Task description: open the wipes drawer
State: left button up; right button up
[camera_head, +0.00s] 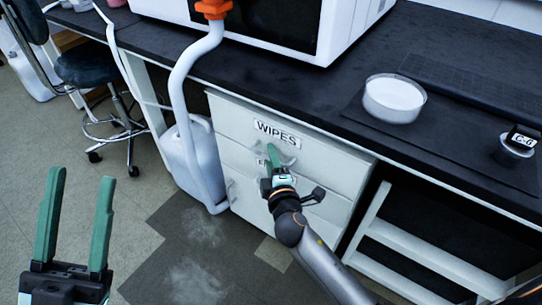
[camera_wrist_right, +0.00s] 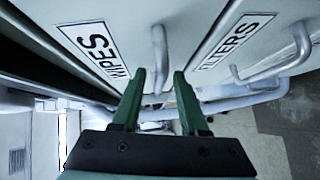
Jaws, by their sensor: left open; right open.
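The wipes drawer (camera_head: 235,122) is the top white drawer under the dark bench, with a black-on-white WIPES label (camera_head: 277,132). Its front looks flush with the cabinet. In the right wrist view the label (camera_wrist_right: 94,48) is at upper left, and the drawer's curved pale handle (camera_wrist_right: 159,45) runs down between my fingertips. My right gripper (camera_head: 271,158) is at that handle, open, its green fingers (camera_wrist_right: 157,85) on either side of it; I cannot tell whether they touch it. My left gripper (camera_head: 80,195) is open and empty, low at the left, away from the cabinet.
A filters drawer (camera_wrist_right: 236,45) with its own handle (camera_wrist_right: 272,72) lies below the wipes drawer. A white jug (camera_head: 190,160) with a thick hose stands left of the cabinet. A stool (camera_head: 95,68) is further left. Open shelves (camera_head: 420,255) are at right. A glass dish (camera_head: 394,98) sits on the bench.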

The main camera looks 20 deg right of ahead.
grip_shut()
dwell(0.3)
dwell(1.1)
